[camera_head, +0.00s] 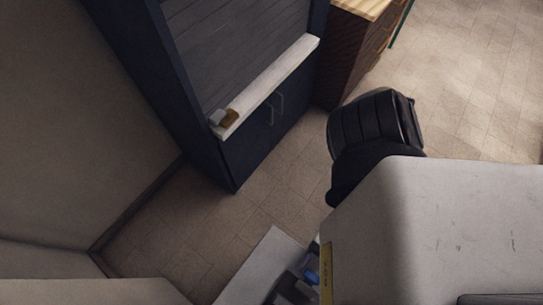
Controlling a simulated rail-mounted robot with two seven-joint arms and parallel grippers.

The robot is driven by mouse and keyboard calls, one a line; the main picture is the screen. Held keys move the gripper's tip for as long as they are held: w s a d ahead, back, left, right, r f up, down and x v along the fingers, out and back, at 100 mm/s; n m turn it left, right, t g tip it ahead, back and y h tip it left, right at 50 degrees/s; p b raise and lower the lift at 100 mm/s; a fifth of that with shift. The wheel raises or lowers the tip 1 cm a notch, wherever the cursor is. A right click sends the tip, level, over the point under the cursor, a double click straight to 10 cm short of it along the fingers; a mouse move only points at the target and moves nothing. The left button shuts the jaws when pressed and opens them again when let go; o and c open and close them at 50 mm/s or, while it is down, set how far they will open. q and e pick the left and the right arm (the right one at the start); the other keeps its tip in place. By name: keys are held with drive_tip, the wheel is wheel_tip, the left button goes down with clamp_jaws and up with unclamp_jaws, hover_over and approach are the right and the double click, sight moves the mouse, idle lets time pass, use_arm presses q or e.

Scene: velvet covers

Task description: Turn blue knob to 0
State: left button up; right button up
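A small blue part (311,277), which may be the blue knob, shows at the bottom edge, partly hidden by the large white body (430,225). I cannot read any setting on it. A dark part (289,287) just left of it may be my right gripper; its fingers are cut off or too small to make out. A pale grey panel (262,262) lies beside them. I cannot tell whether the dark part touches the blue one. My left gripper is not in view.
A dark blue cabinet (262,135) with a white ledge (270,80) stands at the upper left. A white and a brown item (230,117) sit on the ledge. A wooden unit (352,45) stands beside it. Tiled floor (465,75) is clear at upper right.

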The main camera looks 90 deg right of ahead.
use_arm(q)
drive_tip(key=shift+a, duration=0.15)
use_arm(e)
drive_tip(key=c, duration=0.6)
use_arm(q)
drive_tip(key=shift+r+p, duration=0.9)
use_arm(e)
drive_tip(key=shift+o, duration=0.2)
drive_tip(key=shift+r+n, duration=0.2)
drive_tip(key=shift+n, duration=0.3)
drive_tip(key=n+p, duration=0.3)
drive_tip(key=p, duration=0.1)
drive_tip(key=n+p, duration=0.2)
drive_tip(key=shift+s+n, duration=0.1)
drive_tip(key=shift+n, duration=0.2)
use_arm(q)
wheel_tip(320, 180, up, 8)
drive_tip(key=p, duration=0.2)
use_arm(e)
drive_tip(key=shift+f+n, duration=0.25)
drive_tip(key=shift+n, duration=1.15)
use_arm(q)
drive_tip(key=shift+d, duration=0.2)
use_arm(e)
drive_tip(key=o, duration=0.9)
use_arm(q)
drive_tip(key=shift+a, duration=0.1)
